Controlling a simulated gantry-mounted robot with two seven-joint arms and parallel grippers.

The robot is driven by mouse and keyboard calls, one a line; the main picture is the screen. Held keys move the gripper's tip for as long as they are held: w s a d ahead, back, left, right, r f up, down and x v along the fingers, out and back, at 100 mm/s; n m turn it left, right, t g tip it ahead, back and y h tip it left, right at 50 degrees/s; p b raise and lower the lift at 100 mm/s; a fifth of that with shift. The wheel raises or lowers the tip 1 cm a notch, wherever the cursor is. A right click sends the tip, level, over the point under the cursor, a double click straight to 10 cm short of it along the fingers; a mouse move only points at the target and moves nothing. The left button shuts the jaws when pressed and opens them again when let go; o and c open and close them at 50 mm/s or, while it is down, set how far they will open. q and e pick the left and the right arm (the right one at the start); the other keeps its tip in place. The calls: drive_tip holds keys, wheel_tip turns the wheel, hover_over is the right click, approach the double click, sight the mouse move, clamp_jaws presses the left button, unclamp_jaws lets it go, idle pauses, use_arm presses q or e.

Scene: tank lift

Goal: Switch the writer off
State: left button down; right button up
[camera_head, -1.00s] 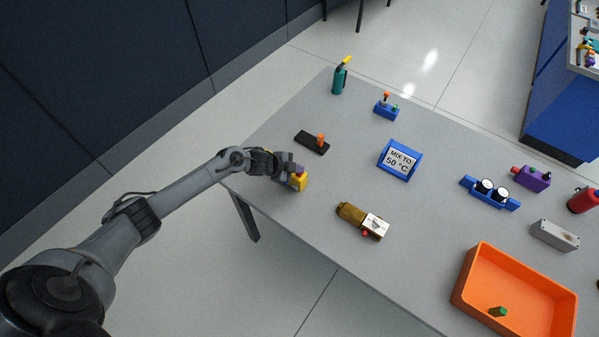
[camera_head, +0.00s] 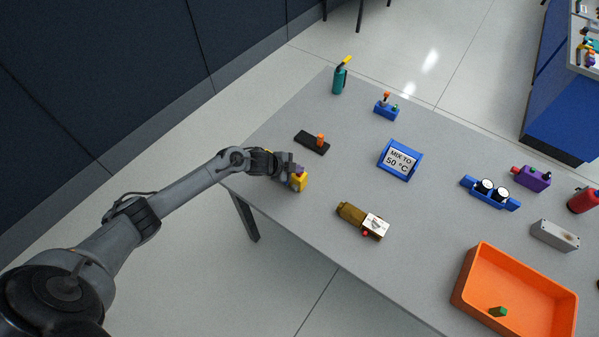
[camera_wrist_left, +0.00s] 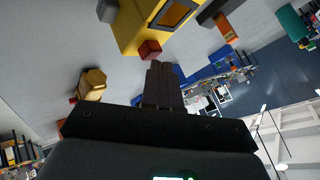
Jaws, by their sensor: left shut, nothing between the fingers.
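A small yellow box (camera_head: 299,184) sits on the table near its left edge, partly hidden by my left gripper (camera_head: 295,170). I take it for the writer, though no label is readable. In the left wrist view the yellow box (camera_wrist_left: 130,28) shows a dark framed panel and a red button (camera_wrist_left: 149,49) on its near side. My left gripper's fingers (camera_wrist_left: 162,68) are shut and empty, with their tips close to the red button. I cannot tell whether they touch it. My right gripper is not in view.
On the grey table (camera_head: 330,270) are a black base with an orange lever (camera_head: 311,143), a blue sign "MIX TO 50 °C" (camera_head: 400,160), a brass cylinder device (camera_head: 352,214), a blue joystick box (camera_head: 386,108), a teal bottle (camera_head: 339,80) and an orange tray (camera_head: 461,291).

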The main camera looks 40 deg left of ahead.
sight(297, 176)
use_arm(q)
drive_tip(key=shift+f, duration=0.45)
drive_tip(key=shift+s+r+p, duration=0.1)
drive_tip(key=shift+r+p, duration=0.25)
drive_tip(key=shift+r, duration=0.15)
idle(0.4)
wheel_tip(297, 176, up, 6)
drive_tip(key=p, duration=0.5)
drive_tip(key=shift+p, duration=0.3)
